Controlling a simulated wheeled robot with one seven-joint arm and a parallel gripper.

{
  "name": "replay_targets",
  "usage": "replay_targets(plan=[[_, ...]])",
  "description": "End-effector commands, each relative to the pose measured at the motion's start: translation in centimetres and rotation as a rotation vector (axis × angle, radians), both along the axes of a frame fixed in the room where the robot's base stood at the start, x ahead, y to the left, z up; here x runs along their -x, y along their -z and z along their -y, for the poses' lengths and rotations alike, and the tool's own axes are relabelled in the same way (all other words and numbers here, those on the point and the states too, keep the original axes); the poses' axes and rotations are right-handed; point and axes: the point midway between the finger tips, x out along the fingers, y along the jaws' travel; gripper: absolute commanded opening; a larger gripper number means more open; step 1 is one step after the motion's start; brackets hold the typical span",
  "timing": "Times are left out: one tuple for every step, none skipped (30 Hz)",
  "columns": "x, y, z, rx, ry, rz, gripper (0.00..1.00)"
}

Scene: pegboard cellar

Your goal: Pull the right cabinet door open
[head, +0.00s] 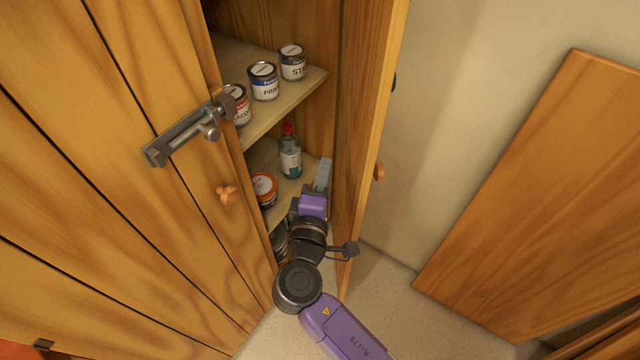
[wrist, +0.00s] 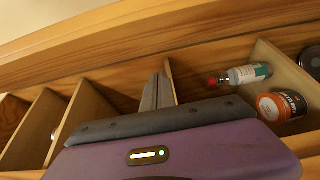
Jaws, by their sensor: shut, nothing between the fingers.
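The right cabinet door (head: 370,110) stands wide open, swung out from the cabinet and seen nearly edge-on in the head view. Its round wooden knob (head: 379,172) is on the outer face, on the right. My gripper (head: 323,172) is on the inner side of the door, in the opening in front of the shelves. Its fingers are together and empty, and they also show in the wrist view (wrist: 157,92). I cannot tell whether the fingers or my wrist touch the door. The left cabinet door (head: 130,200) is closed, with a metal bolt (head: 190,130) and a knob (head: 226,193).
Shelves (head: 262,130) hold several paint cans, such as one can (head: 264,82), and a red-capped bottle (head: 290,155) left of my gripper. A wooden panel (head: 550,200) leans against the wall at the right. Bare floor (head: 385,285) lies between it and the open door.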

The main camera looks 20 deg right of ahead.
Motion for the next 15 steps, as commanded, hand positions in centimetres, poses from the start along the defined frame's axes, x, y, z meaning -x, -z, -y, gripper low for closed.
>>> replay_targets(plan=[[-0.9, -0.2, 0.6, 0.001, 0.002, 0.001, 0.0], [-1.4, -0.2, 0.9, 0.0, 0.003, 0.0, 0.0], [-2.0, -0.2, 1.2, 0.0, 0.002, 0.0, 0.0], [-2.0, -0.1, 1.7, 0.0, 0.003, -0.002, 0.0], [-1.7, -0.1, 2.2, -0.001, 0.002, -0.003, 0.0], [-1.4, -0.2, 2.8, -0.001, 0.002, -0.002, 0.0], [-1.3, -0.2, 3.1, -0.001, 0.001, -0.002, 0.0], [-1.2, -0.1, 3.4, -0.001, 0.0, -0.002, 0.0], [-1.1, -0.1, 3.8, -0.001, 0.0, -0.001, 0.0], [-1.0, -0.1, 4.1, -0.001, 0.0, -0.001, 0.0], [-0.9, -0.1, 4.3, -0.001, 0.001, -0.001, 0.0], [-0.9, -0.1, 4.6, -0.001, 0.0, -0.001, 0.0], [-0.8, 0.0, 4.7, -0.001, -0.001, -0.001, 0.0], [-0.8, 0.0, 4.8, -0.001, -0.001, -0.001, 0.0], [-0.8, 0.0, 4.9, -0.001, -0.001, -0.001, 0.0]])
